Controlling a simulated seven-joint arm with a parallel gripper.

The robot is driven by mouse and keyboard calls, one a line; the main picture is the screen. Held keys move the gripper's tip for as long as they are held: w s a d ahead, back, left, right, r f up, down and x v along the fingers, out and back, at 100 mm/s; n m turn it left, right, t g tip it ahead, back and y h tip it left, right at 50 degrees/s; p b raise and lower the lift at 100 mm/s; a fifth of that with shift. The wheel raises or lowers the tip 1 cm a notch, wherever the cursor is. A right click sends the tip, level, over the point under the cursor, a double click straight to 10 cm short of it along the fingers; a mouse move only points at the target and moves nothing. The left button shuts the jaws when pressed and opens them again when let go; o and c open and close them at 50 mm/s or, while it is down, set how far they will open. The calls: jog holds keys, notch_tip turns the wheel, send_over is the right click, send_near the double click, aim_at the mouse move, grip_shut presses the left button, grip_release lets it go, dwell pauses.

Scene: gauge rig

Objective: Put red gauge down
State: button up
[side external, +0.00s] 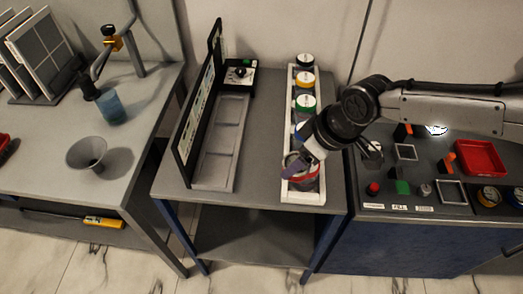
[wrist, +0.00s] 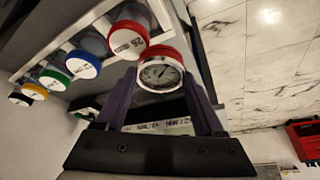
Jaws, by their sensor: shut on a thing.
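The red gauge (wrist: 160,76) has a white dial and a red rim. In the wrist view it sits between the two purple fingers of my gripper (wrist: 160,84), which is shut on it. In the side view my gripper (side external: 298,165) is at the near end of a white rack (side external: 307,197), and a red ring shows between the fingers. The gauge's dial cannot be made out there. A red-capped canister (wrist: 128,40) stands in the rack just beside the gauge in the wrist view. Whether they touch I cannot tell.
Green-, yellow- and black-topped canisters (side external: 305,103) line the rack, with a blue one (wrist: 83,64) nearer. A grey tray with compartments (side external: 220,140) and an upright black panel (side external: 197,110) stand left. The right bench holds a red tray (side external: 480,158) and small blocks.

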jog(key=w+a+f, duration=0.3)
jog(key=f, duration=0.1)
jog(key=w+a+f, duration=0.3)
jog(key=a, duration=0.1)
jog(key=shift+w+a+f, duration=0.25)
jog(key=shift+w+f, duration=0.1)
jog(key=shift+f, duration=0.05)
jog(key=shift+w+a+f, duration=0.15)
jog(key=shift+f, duration=1.6)
jog(key=shift+f, duration=0.15)
jog(key=o, duration=1.5)
jog(key=v, duration=1.2)
